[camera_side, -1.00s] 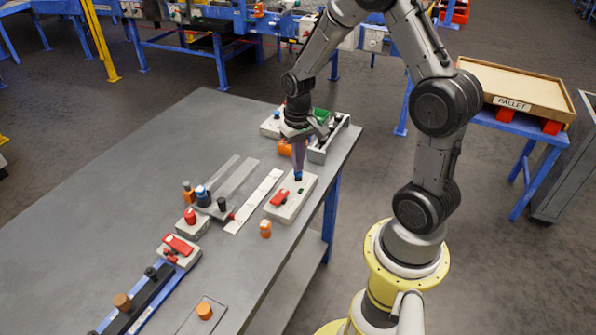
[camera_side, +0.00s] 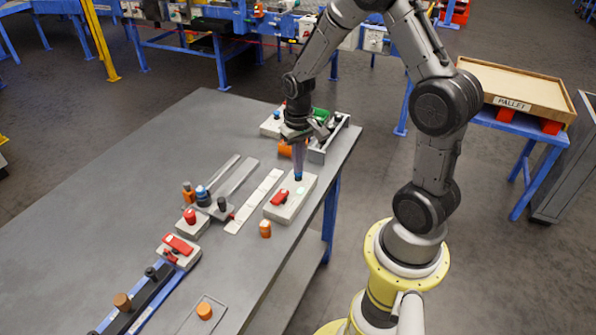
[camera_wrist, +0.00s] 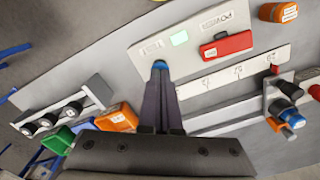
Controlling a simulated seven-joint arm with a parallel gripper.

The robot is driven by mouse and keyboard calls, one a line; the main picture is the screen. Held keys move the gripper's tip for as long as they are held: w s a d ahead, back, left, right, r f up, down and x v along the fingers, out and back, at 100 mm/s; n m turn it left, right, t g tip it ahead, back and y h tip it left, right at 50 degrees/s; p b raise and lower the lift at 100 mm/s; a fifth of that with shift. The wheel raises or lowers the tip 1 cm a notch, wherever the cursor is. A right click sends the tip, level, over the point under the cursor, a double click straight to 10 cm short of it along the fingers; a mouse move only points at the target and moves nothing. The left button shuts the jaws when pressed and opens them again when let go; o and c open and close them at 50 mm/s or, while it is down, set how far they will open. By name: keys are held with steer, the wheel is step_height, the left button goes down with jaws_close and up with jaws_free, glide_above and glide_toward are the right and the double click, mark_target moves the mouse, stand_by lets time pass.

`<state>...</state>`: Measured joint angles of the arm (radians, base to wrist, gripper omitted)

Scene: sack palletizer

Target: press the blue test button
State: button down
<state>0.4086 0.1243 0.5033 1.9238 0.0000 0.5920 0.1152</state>
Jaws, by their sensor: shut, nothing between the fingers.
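The blue test button (camera_wrist: 160,65) is on a pale box (camera_side: 283,208) near the table's right edge. In the side view only a bit of blue shows under my fingertips. My gripper (camera_wrist: 158,78) points down at the button with its fingers together and empty. The fingertips overlap the button in the wrist view and seem to touch it; how deep it is pressed cannot be told.
A red switch cover (camera_wrist: 226,45) sits on the same box. A white numbered strip (camera_side: 254,200) and slider levers lie to its left. An orange piece (camera_side: 265,228) stands in front. A grey rack (camera_side: 328,140) with dark knobs and a green block stand behind.

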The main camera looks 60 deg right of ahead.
steer(key=shift+r, duration=0.25)
step_height(320, 180, up, 7)
stand_by(0.9)
steer(key=s+a+r+n+t, duration=0.35)
steer(key=a+r, duration=0.55)
steer(key=r, duration=0.4)
steer(key=s+a+n+t, duration=0.2)
steer(key=s+a, duration=0.2)
steer(key=s, duration=0.7)
steer(key=shift+s+a+f, duration=0.15)
steer(key=shift+a+f, duration=0.05)
steer(key=shift+a, duration=0.05)
steer(key=shift+n, duration=0.25)
